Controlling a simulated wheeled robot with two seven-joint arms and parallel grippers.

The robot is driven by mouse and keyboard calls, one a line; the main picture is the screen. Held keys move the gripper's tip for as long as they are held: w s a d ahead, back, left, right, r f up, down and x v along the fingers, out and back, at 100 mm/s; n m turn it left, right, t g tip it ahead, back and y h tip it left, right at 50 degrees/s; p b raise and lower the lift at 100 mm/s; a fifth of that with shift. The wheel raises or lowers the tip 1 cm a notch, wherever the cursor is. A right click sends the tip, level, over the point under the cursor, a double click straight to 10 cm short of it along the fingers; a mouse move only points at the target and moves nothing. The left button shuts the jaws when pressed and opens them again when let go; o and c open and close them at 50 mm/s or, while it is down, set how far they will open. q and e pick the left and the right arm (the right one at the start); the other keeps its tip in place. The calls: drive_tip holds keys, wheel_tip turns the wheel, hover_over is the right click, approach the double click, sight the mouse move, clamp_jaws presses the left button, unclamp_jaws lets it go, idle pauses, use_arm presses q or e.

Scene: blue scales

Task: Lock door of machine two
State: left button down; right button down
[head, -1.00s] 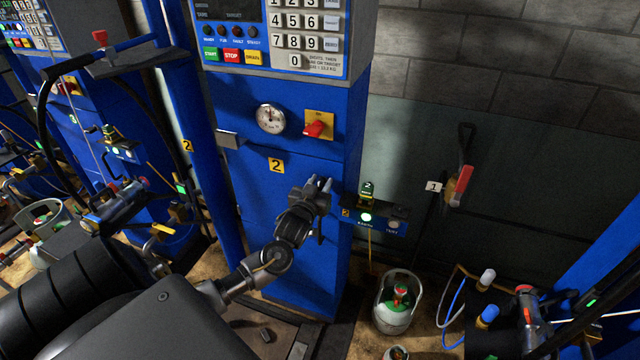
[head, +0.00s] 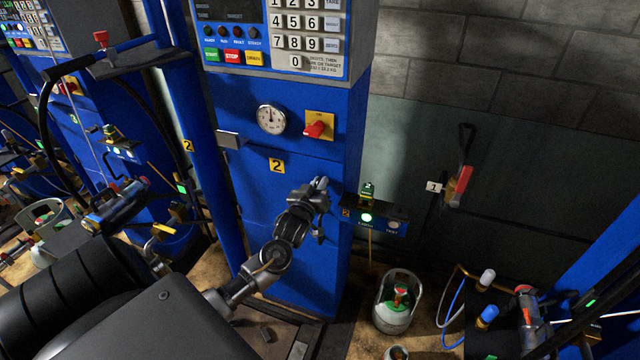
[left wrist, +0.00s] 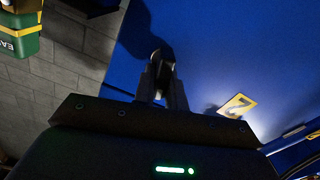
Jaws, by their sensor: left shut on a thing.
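Machine two is the blue cabinet (head: 230,120) in the middle of the head view, with a keypad panel on top. Its lower door (head: 262,200) carries a yellow 2 plate (head: 277,165) and looks shut. The plate also shows in the left wrist view (left wrist: 237,105). My left gripper (head: 319,186) is at the right edge of this door, shut on the door handle, which its fingers mostly hide. In the left wrist view my fingers (left wrist: 159,72) are close together against the blue door.
A gauge (head: 271,119) and a red rotary switch (head: 317,129) sit above the door. A small box with a lit green button (head: 367,217) stands just right of my gripper. A gas cylinder (head: 395,303) stands on the floor to the right.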

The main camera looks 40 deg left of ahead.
use_arm(q)
drive_tip(key=n, duration=0.3)
drive_tip(key=shift+a+f+n+p, duration=0.1)
drive_tip(key=shift+a+n+p, duration=0.2)
drive_tip(key=shift+n, duration=0.1)
drive_tip(key=n, duration=0.3)
drive_tip(key=shift+s+f+n+p, duration=0.1)
drive_tip(key=shift+f+n+p, duration=0.05)
drive_tip(key=shift+n+p, duration=0.2)
drive_tip(key=n, duration=0.2)
drive_tip(key=n+p, duration=0.1)
drive_tip(key=n, duration=0.1)
drive_tip(key=shift+a+f, duration=0.2)
drive_tip(key=shift+f+n+p, duration=0.2)
drive_tip(key=shift+n+p, duration=0.25)
drive_tip(key=shift+n, duration=1.1)
drive_tip(key=c, duration=1.4)
unclamp_jaws()
drive_tip(key=shift+c, duration=0.2)
